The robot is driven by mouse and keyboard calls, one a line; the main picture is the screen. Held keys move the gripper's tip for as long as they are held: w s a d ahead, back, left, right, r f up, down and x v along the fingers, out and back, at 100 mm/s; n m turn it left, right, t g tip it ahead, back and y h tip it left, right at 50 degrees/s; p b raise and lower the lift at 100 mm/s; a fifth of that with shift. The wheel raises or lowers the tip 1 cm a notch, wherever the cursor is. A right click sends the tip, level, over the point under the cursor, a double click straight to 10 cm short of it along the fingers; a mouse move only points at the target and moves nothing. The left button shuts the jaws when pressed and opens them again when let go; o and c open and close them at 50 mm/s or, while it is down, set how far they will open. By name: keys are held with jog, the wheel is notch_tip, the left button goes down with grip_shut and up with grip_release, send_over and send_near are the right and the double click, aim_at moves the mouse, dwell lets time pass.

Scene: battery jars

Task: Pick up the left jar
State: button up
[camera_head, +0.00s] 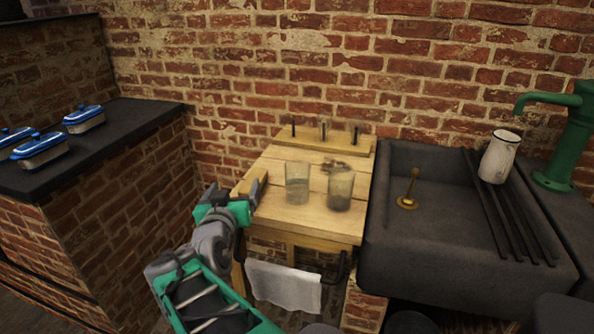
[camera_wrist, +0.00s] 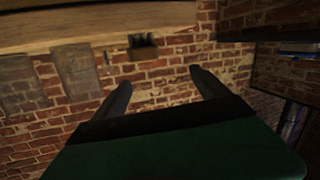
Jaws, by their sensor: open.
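Two clear glass jars stand upright on a small wooden table (camera_head: 278,217). The left jar (camera_head: 297,184) is nearer my gripper, and the right jar (camera_head: 340,188) stands a short gap to its right. My gripper (camera_head: 254,184) is open and empty at the table's left edge, to the left of the left jar and apart from it. In the wrist view the scene looks upside down. There, the left jar (camera_wrist: 77,72) and right jar (camera_wrist: 18,92) appear faintly left of my open fingers (camera_wrist: 161,79), with brick wall between the fingers.
A raised wooden back strip with several dark pegs (camera_head: 324,130) runs behind the jars. A dark stone sink (camera_head: 430,235) with a white mug (camera_head: 499,156) is right. A cloth (camera_head: 284,286) hangs on the front. A dark counter (camera_head: 130,116) holds blue-lidded dishes (camera_head: 84,119) at left.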

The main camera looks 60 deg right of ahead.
aim_at(294, 191)
jog(key=s+d+f+m+g, duration=0.1)
jog(key=s, duration=0.3)
jog(key=s+d+m+g+h, duration=0.1)
jog(key=s+d+m, duration=0.1)
jog(key=s, duration=0.2)
jog(key=s+d+f+m+g+h, duration=0.1)
jog(key=s+d+g, duration=0.1)
jog(key=s, duration=0.2)
jog(key=shift+s+f+m+b, duration=0.15)
jog(key=shift+f+m+b, duration=0.15)
jog(key=shift+b, duration=0.05)
jog(key=d, duration=0.4)
jog(key=w+d, duration=0.1)
jog(key=d, duration=0.1)
jog(key=shift+w+d+f, duration=0.1)
jog(key=shift+d+f, duration=0.15)
jog(key=shift+d, duration=0.15)
jog(key=shift+c, duration=0.4)
jog(key=shift+r, duration=0.1)
jog(key=c, duration=1.6)
